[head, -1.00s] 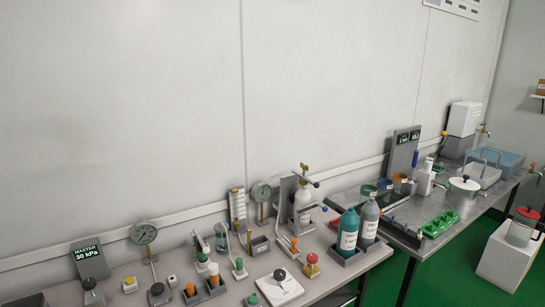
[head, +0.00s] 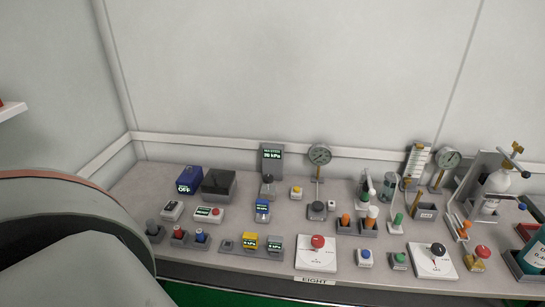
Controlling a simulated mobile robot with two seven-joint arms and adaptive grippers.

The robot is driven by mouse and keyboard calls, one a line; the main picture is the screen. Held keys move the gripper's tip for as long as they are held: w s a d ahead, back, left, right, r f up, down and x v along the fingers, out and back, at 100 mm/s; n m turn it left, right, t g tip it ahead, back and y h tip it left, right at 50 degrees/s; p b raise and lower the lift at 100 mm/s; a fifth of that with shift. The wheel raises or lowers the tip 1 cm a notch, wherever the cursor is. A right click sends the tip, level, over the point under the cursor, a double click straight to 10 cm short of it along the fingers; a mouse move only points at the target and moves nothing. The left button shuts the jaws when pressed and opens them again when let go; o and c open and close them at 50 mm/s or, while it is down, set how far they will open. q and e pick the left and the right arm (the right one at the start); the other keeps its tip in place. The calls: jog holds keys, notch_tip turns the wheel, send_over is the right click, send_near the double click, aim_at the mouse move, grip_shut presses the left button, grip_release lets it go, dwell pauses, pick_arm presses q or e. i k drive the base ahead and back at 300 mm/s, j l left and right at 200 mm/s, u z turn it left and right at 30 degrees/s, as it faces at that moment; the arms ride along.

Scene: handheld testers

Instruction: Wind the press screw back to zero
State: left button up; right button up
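A grey stand with a screen (head: 272,154) at the back of the bench reads MASTER and about 30 kPa in the head view. A dark round knob (head: 268,180) on a grey base is in front of it. A round dial gauge (head: 319,155) on a post stands to its right, with another dark knob (head: 317,206) at its foot. I cannot tell for certain which knob is the press screw. Neither gripper is in view. A large grey rounded part, probably my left arm, fills the lower left corner.
The bench (head: 150,190) holds many small testers. A blue OFF box (head: 184,181) and a dark box (head: 218,184) stand at the left. White panels with a red knob (head: 317,241) and a black knob (head: 437,249) sit near the front edge. Bottles and a second gauge crowd the right.

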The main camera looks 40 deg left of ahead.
aim_at(267, 178)
jog(key=u, duration=1.3)
